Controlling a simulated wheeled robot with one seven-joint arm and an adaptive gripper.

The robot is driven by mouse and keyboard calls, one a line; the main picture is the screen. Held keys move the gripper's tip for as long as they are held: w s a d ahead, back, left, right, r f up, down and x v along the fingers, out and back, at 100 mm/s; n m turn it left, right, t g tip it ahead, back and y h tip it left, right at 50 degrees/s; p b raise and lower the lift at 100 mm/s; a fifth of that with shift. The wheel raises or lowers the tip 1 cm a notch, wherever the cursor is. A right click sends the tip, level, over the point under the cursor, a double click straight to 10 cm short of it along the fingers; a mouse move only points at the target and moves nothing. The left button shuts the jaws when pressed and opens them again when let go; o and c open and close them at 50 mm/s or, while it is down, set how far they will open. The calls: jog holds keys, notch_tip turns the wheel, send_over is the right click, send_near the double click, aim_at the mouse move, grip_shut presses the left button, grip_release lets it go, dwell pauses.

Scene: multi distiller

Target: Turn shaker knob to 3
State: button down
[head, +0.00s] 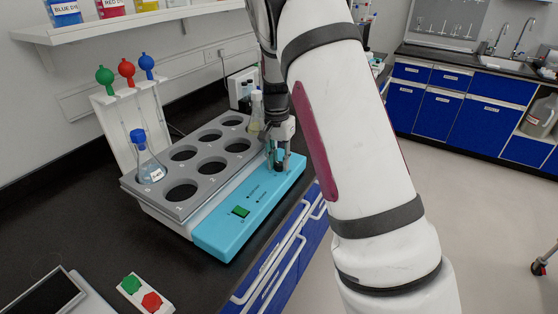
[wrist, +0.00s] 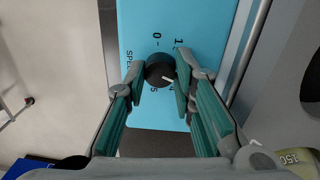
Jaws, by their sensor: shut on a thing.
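The shaker has a grey rack with several round holes (head: 197,150) and a light blue control panel (head: 225,232) along its front, in the head view. The black round speed knob (wrist: 159,66) is in the wrist view, on the blue panel (wrist: 150,20). Its white mark points down and right; 0 and 1 read above it, and the digits beside my fingertips are partly covered. My gripper (wrist: 162,82) has a fingertip on each side of the knob and is shut on it. In the head view my gripper (head: 278,160) is at the panel's far end and hides the knob.
A blue-capped flask (head: 150,168) sits in a rack hole at left. Another flask (head: 257,112) stands beyond, near my arm. A green switch (head: 240,211) is on the panel. A green-and-red button box (head: 145,294) lies in front. A stand with colored-topped droppers (head: 110,106) is behind.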

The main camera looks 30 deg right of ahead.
aim_at(279, 163)
jog(key=c, duration=1.3)
grip_release()
jog(key=shift+c, duration=0.2)
notch_tip(279, 163, up, 10)
jog(key=shift+r, duration=0.1)
jog(key=s+a+r+n+t, duration=0.1)
jog(key=s+a+r+n, duration=0.3)
jog(key=s+r, duration=0.45)
jog(key=s+a+r+n+t+p, duration=0.1)
jog(key=s+a+n, duration=0.2)
jog(key=s, duration=1)
jog(key=s+a+r+n+t+p, duration=0.1)
jog(key=s+a+n, duration=0.3)
jog(key=s, duration=0.8)
jog(key=shift+s+a+r+t, duration=0.25)
jog(key=shift+s+a+t, duration=0.1)
jog(key=shift+a+t, duration=0.45)
